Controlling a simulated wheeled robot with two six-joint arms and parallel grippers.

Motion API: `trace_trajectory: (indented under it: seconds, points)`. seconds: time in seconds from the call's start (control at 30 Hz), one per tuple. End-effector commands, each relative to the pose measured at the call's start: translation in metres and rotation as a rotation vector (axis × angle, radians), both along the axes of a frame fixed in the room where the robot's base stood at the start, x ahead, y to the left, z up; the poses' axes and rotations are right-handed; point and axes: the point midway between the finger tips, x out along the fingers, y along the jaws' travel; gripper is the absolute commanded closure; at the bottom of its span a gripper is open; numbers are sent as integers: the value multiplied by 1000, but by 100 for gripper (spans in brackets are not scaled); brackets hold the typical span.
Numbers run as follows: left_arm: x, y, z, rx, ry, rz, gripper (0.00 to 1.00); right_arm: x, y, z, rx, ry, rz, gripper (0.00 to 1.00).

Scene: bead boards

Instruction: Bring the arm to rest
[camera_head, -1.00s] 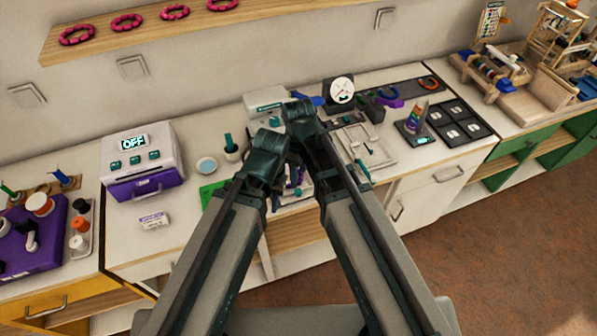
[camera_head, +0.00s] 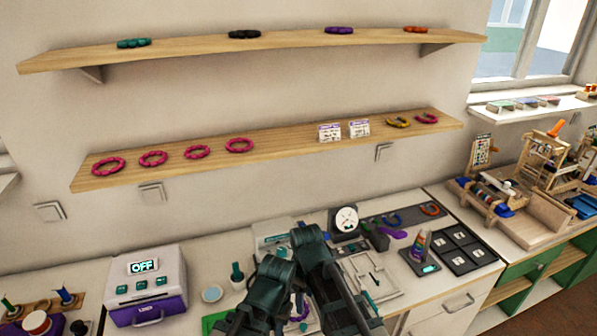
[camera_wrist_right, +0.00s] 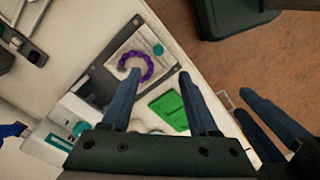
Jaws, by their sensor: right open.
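My two arms reach over the counter in the lower middle of the head view, with dark joints in front that hide most of the hands. In the right wrist view my right gripper (camera_wrist_right: 158,84) is open, its two fingers wide apart with nothing between them. Beyond its tips a purple bead ring (camera_wrist_right: 148,72) lies on a light board on a dark tray (camera_wrist_right: 105,85). Two more dark fingers, apparently of my left gripper (camera_wrist_right: 241,103), show apart at the right of that view, with nothing seen between them.
A green mat (camera_wrist_right: 163,104) lies near the counter edge. In the head view a purple-and-white machine (camera_head: 145,285) reads OFF. A dial device (camera_head: 345,219) and a black tray (camera_head: 466,247) stand right of my arms. Two wall shelves (camera_head: 270,151) hold bead rings.

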Motion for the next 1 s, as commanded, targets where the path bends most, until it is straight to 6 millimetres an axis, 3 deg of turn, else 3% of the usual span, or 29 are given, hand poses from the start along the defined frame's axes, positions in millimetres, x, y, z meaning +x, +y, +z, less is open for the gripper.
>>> trace_trajectory:
  seconds: [0.4, 0.7, 0.8, 1.0]
  points:
    - [0, 0, 0, 0, 0, 0, 69, -21, -94, 0, 18, -41, -661, 40]
    - [0, 0, 0, 0, 0, 0, 69, -36, -137, 1, 34, -62, -1016, 40]
    - [0, 0, 0, 0, 0, 0, 69, -41, -145, 0, 37, -66, -1099, 40]
    - [0, 0, -1, 0, 0, 0, 69, -50, -114, -1, 5, -50, -1010, 40]
